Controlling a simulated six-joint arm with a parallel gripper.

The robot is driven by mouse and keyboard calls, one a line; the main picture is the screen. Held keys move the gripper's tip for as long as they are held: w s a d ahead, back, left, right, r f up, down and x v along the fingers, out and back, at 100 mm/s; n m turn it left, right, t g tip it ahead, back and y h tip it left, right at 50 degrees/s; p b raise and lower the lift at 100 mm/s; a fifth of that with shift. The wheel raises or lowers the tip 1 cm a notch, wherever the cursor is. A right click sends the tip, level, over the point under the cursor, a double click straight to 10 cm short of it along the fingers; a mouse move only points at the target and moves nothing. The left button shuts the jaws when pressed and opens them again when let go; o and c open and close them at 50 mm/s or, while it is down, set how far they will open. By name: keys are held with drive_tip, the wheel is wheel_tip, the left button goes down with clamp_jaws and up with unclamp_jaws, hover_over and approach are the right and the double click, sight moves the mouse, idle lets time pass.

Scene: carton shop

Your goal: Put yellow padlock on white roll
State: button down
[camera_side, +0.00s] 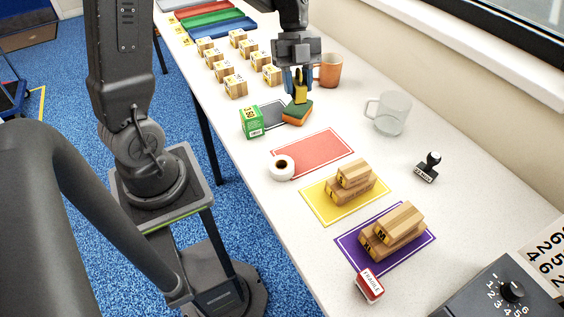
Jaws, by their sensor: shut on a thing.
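The yellow padlock (300,91) is between the fingers of my gripper (298,82), which is shut on it. The padlock is small here and partly hidden by the fingers. It is at or just above a green and orange sponge (297,114); I cannot tell whether they touch. The white roll (281,167), with a dark hole in its middle, stands on the table at the left edge of the red mat (318,150). It is nearer the camera than my gripper, with nothing on it.
A green box (251,121) stands left of the sponge, near a dark mat (272,115). An orange mug (330,70) is behind right of the gripper, and a glass mug (390,112) stands further right. Wooden blocks sit on yellow (314,200) and purple (350,249) mats. The red mat's middle is clear.

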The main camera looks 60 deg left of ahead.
drive_tip(key=s+a+m, duration=0.1)
drive_tip(key=s+a, duration=0.3)
drive_tip(key=s, duration=0.7)
hover_over(282, 170)
drive_tip(key=a, duration=0.2)
drive_tip(key=shift+g, duration=0.3)
drive_tip(key=f, duration=0.7)
drive_tip(key=shift+w+d+f, duration=0.15)
drive_tip(key=shift+w+d, duration=0.1)
drive_tip(key=shift+w, duration=0.1)
drive_tip(key=shift+f, duration=1.95)
drive_tip(key=shift+f, duration=0.1)
drive_tip(key=c, duration=0.8)
unclamp_jaws()
